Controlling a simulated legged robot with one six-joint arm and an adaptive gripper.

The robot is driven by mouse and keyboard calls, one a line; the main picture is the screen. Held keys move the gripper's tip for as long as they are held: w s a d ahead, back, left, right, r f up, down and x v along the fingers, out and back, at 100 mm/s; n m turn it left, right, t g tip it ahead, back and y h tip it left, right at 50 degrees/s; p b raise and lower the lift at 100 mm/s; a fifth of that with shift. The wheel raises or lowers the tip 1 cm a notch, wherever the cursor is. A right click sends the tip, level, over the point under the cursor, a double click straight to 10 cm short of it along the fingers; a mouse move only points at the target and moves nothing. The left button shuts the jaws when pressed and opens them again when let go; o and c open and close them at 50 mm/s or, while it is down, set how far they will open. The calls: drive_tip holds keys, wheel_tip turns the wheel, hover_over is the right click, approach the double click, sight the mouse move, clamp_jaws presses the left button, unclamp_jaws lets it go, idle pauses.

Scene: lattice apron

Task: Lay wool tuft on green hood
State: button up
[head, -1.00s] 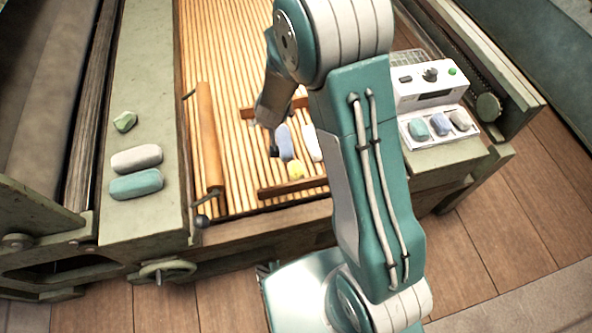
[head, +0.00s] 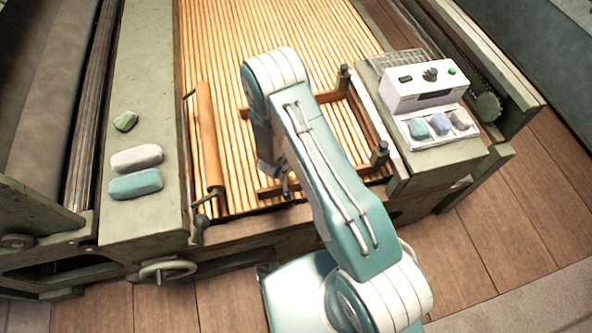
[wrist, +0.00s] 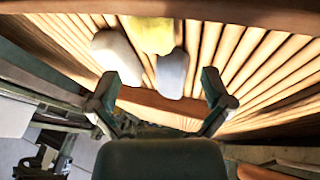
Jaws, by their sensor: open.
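In the wrist view my gripper (wrist: 160,88) is open, its two fingers apart and nothing between them. Just beyond the fingertips lie a yellow lump (wrist: 152,36), a whitish rounded piece (wrist: 115,55) and a pale blue-grey rounded piece (wrist: 172,74) on wooden slats; I cannot tell for certain which is the wool tuft. In the head view my arm hides most of them; a bit of the yellow lump (head: 293,176) shows beside it. A flat green cover (head: 150,65) runs along the left of the slats, perhaps the green hood.
A wooden frame (head: 373,122) with dark posts stands on the slats. At right are a control box (head: 425,88) and a tray (head: 450,139) of several pieces.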

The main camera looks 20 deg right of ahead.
drive_tip(key=x, duration=0.8)
drive_tip(key=shift+d+f, duration=0.3)
drive_tip(key=shift+f, duration=0.05)
drive_tip(key=c, duration=0.8)
drive_tip(key=shift+r, duration=0.15)
wheel_tip(320, 180, up, 10)
drive_tip(key=shift+f, duration=0.1)
